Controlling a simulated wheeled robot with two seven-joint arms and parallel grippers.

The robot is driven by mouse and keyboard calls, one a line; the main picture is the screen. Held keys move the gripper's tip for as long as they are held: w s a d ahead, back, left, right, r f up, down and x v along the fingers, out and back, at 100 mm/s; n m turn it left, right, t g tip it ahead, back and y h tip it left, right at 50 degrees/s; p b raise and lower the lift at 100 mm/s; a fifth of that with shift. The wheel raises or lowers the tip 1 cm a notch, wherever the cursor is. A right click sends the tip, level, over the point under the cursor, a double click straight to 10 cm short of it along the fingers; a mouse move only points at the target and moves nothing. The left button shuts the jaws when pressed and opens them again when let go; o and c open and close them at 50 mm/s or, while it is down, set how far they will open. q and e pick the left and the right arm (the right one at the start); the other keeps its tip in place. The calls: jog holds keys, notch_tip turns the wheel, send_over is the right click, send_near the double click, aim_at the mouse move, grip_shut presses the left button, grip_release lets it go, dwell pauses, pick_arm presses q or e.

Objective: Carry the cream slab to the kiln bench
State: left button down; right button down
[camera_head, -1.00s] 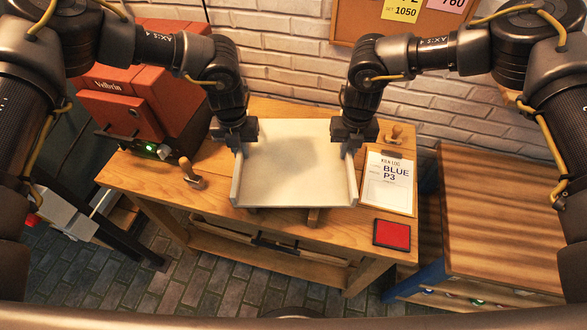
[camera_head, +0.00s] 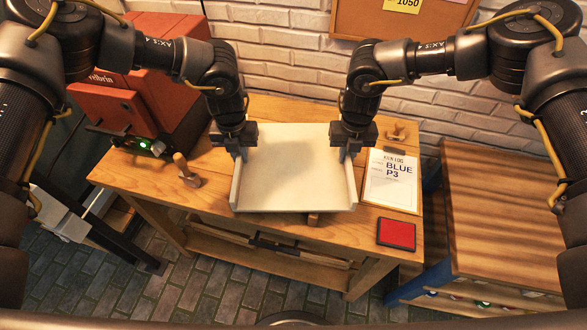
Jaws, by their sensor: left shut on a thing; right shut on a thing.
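The cream slab (camera_head: 293,180) is a wide, flat piece with raised side edges, in the middle of the view. It shows over the wooden bench (camera_head: 130,173); I cannot tell whether it touches the top. My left gripper (camera_head: 238,155) is shut on its left edge near the far corner. My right gripper (camera_head: 349,155) is shut on its right edge near the far corner. The grippers hide the parts of the edges that they hold. Which bench is the kiln bench is not marked in view.
A clipboard (camera_head: 391,182) reading "KILN LOG BLUE P3" and a red pad (camera_head: 396,234) lie right of the slab.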

pick_arm(q)
jog(key=shift+w+a+f+b, duration=0.1)
jog(key=shift+a+f+b, duration=0.05)
jog(key=shift+f+b, duration=0.35)
pick_arm(e)
jog(key=shift+w+d+f, duration=0.1)
jog(key=shift+d+f, duration=0.05)
jog(key=shift+f, duration=0.4)
pick_arm(q)
jog(key=c, duration=1.7)
grip_release()
pick_arm(e)
jog(key=c, duration=1.7)
grip_release()
pick_arm(q)
jog(key=shift+o, duration=1.2)
jog(key=shift+s+r, duration=0.1)
jog(key=shift+s, duration=0.15)
pick_arm(e)
jog(key=shift+o, duration=1.2)
jog(key=shift+s+r, duration=0.15)
jog(key=shift+s, duration=0.1)
pick_arm(q)
jog(key=shift+w, duration=0.1)
